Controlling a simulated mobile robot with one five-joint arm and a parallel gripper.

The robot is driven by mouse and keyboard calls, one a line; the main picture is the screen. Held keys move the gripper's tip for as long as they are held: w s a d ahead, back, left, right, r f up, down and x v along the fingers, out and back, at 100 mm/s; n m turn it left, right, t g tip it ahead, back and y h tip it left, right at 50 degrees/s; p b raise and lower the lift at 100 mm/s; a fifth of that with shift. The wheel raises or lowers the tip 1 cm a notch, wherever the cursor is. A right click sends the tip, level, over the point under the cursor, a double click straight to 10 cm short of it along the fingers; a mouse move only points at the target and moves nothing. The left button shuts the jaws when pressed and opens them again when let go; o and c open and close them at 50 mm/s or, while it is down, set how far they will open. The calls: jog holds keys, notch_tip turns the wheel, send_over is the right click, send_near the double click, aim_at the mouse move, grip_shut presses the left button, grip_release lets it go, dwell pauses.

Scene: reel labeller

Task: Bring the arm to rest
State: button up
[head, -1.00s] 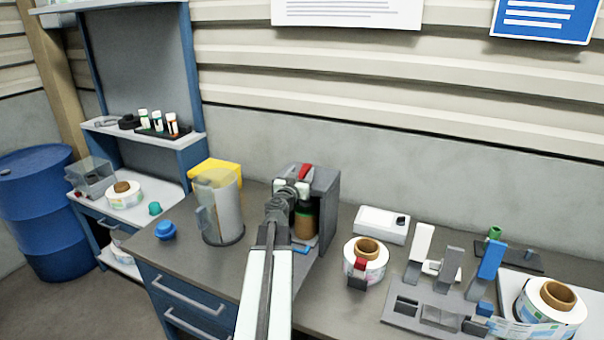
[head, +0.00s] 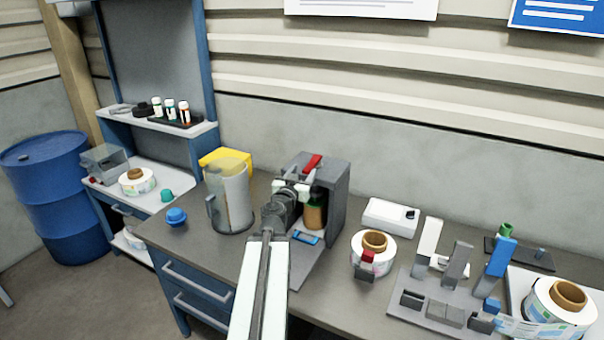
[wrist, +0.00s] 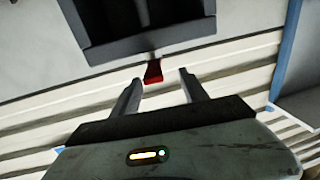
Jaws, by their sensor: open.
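My arm reaches up from the bottom of the head view. My gripper (head: 293,187) is in front of the grey open-fronted housing (head: 340,195), which has a red lever (head: 312,162) on top. In the wrist view my gripper (wrist: 160,84) shows two separated fingers with nothing between them. The red lever (wrist: 153,70) shows just beyond the fingertips, below the dark housing (wrist: 135,30); I see no contact. A brown bottle (head: 315,215) stands inside the housing, partly hidden by my arm.
A clear jug (head: 232,198) and a blue knob-like piece (head: 176,217) stand left of my arm. Right of the housing are a label reel (head: 374,255), a white box (head: 390,217) and a grey fixture (head: 440,305) with upright levers. A blue drum (head: 50,200) stands on the floor.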

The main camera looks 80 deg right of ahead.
jog(key=shift+s, duration=0.2)
jog(key=shift+s+d+r, duration=0.1)
jog(key=shift+s, duration=0.15)
